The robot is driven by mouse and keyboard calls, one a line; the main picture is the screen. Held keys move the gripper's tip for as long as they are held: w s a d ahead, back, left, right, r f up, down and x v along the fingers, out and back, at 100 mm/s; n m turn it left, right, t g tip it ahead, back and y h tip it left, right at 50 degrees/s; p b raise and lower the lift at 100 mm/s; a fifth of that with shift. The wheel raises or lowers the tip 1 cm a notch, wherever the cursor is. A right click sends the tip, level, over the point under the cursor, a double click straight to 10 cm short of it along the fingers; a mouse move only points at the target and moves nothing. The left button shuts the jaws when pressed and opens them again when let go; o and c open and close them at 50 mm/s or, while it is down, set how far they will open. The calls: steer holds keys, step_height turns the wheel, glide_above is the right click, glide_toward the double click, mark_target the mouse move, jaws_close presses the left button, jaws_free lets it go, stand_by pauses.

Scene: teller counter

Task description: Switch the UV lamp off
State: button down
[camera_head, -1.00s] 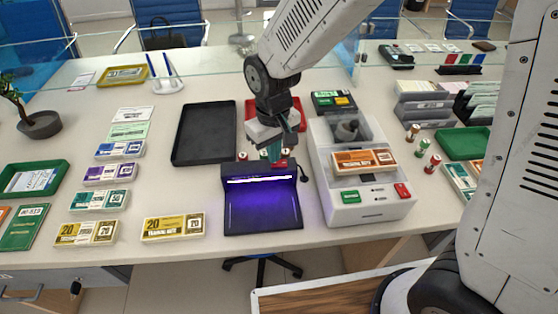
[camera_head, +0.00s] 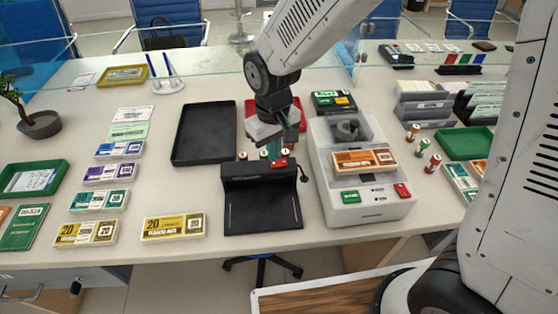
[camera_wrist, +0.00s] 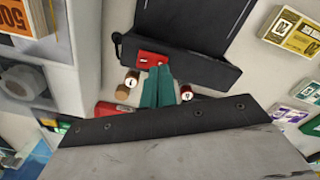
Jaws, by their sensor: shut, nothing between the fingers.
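The UV lamp (camera_head: 261,207) is a black device with a flat bed and a raised housing at the back, near the counter's front edge. Its bed is dark, with no violet glow. A red switch (camera_wrist: 152,58) sits on the housing in the wrist view. My gripper (camera_head: 276,157) is shut and empty, just behind the lamp housing. In the wrist view its teal fingers (camera_wrist: 159,72) are together, with their tips close to the red switch. I cannot tell whether they touch it.
A white counting machine (camera_head: 345,205) with an orange note bundle stands close on the right. A black tray (camera_head: 204,135) lies at the back left. Small coin rolls (camera_wrist: 187,92) stand beside my fingers. Banknote bundles (camera_head: 173,227) lie on the left.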

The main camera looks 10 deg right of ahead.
mark_target(275, 163)
steer(key=shift+r, duration=2.75)
steer(key=s+d+r+m, duration=0.2)
steer(key=s+d+r, duration=0.4)
steer(key=s+d, duration=0.3)
steer(key=s+d+r+m+t, duration=0.1)
steer(key=s+d+r+m, duration=0.2)
steer(key=s+d+r, duration=0.3)
steer(key=s+d, duration=0.4)
steer(key=d, duration=0.1)
steer(key=shift+s+d+r+m, duration=0.15)
steer(key=shift+s+d+m, duration=0.15)
steer(key=shift+d, duration=0.1)
